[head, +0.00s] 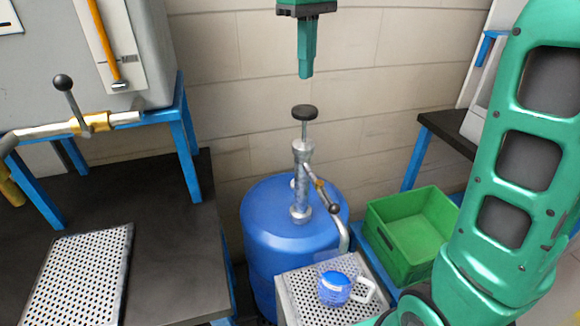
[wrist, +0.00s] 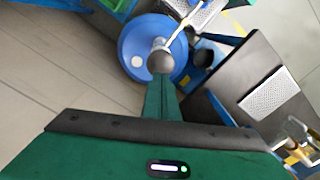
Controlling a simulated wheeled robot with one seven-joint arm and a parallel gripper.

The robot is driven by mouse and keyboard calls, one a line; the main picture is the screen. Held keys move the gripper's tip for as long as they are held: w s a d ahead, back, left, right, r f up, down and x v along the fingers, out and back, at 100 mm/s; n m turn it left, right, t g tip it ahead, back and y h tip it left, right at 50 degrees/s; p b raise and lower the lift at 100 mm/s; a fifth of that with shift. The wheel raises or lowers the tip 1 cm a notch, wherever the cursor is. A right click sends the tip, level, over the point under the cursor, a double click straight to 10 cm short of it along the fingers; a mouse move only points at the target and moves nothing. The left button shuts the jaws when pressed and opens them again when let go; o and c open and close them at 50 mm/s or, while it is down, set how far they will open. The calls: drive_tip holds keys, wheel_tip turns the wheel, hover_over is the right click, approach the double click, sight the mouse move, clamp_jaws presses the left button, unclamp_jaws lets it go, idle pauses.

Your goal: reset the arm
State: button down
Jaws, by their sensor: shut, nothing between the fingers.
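My gripper (head: 305,72) hangs at the top middle of the head view, pointing down, its green fingers shut with nothing between them. It is above the black knob (head: 304,112) of a metal hand pump (head: 301,180), with a clear gap between. The pump stands on a blue drum (head: 268,235). In the wrist view the shut fingers (wrist: 160,85) point toward the drum (wrist: 137,65), and the dark knob (wrist: 160,61) shows just beyond their tips.
A blue-and-white mug (head: 335,289) stands on a perforated metal stand (head: 300,300) in front of the drum. A green crate (head: 400,265) is to the right. A dark bench (head: 175,250) with a perforated tray (head: 75,280) is at left. A pale block wall (head: 220,60) lies behind.

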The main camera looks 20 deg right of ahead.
drive_tip(key=s+d+f+m, duration=0.5)
drive_tip(key=s+d+f, duration=0.2)
drive_tip(key=s+d, duration=0.3)
drive_tip(key=s+d+f+m, duration=0.4)
drive_tip(key=s+d+f, duration=0.35)
drive_tip(key=s, duration=0.35)
drive_tip(key=s+f+m, duration=0.3)
drive_tip(key=s+f, duration=0.4)
drive_tip(key=s, duration=0.2)
drive_tip(key=shift+s+d+f, duration=0.25)
drive_tip(key=shift+f, duration=0.05)
drive_tip(key=shift+w+f, duration=0.2)
drive_tip(key=shift+w, duration=0.45)
drive_tip(key=shift+s, duration=0.1)
